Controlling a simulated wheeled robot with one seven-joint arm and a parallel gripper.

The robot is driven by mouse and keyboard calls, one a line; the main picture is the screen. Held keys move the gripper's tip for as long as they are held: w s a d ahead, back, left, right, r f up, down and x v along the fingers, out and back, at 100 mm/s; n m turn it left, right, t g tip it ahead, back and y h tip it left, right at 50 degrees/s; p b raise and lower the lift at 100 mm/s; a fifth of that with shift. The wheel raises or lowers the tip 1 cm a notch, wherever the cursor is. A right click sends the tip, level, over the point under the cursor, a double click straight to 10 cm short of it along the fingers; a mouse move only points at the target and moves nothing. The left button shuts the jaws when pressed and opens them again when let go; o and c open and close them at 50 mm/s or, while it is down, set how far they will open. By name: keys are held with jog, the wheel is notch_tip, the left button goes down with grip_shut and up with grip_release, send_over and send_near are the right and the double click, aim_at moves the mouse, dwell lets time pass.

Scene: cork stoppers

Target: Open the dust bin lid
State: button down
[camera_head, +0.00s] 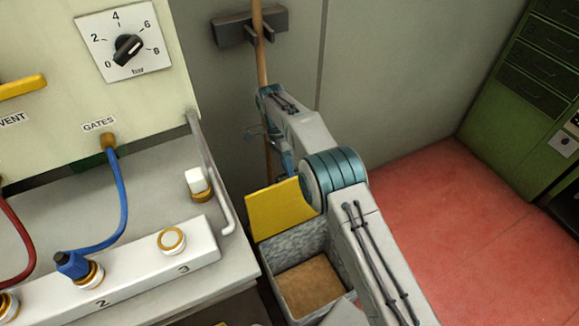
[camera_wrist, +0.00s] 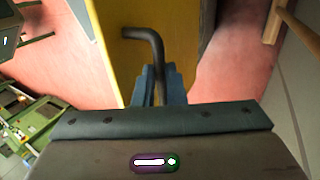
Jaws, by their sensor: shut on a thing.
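The dust bin (camera_head: 318,265) is a grey speckled box on the floor beside the bench, with brown material inside. Its yellow lid (camera_head: 278,209) stands raised at the back of the bin, so the opening shows. In the wrist view the yellow lid (camera_wrist: 165,60) fills the upper middle, with a dark bent handle (camera_wrist: 152,42) in front of it. My gripper (camera_wrist: 160,82) is shut on the handle's straight part, between its blue fingers.
A bench (camera_head: 228,262) with a gauge panel, hoses and numbered ports stands close on the left. A wooden pole (camera_head: 260,50) hangs in a wall holder behind my arm. Green drawers (camera_head: 530,90) stand at the right; the red floor (camera_head: 440,215) between is clear.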

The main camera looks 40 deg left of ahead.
jog(key=shift+s+d+f, duration=0.1)
jog(key=shift+f, duration=0.4)
jog(key=c, duration=1.5)
grip_release()
jog(key=shift+c, duration=0.2)
jog(key=shift+o, duration=0.3)
jog(key=shift+f, duration=0.1)
jog(key=w+d+r, duration=0.5)
jog(key=d+r, duration=0.5)
jog(key=r, duration=0.1)
jog(key=shift+d+r, duration=0.2)
jog(key=shift+w, duration=0.1)
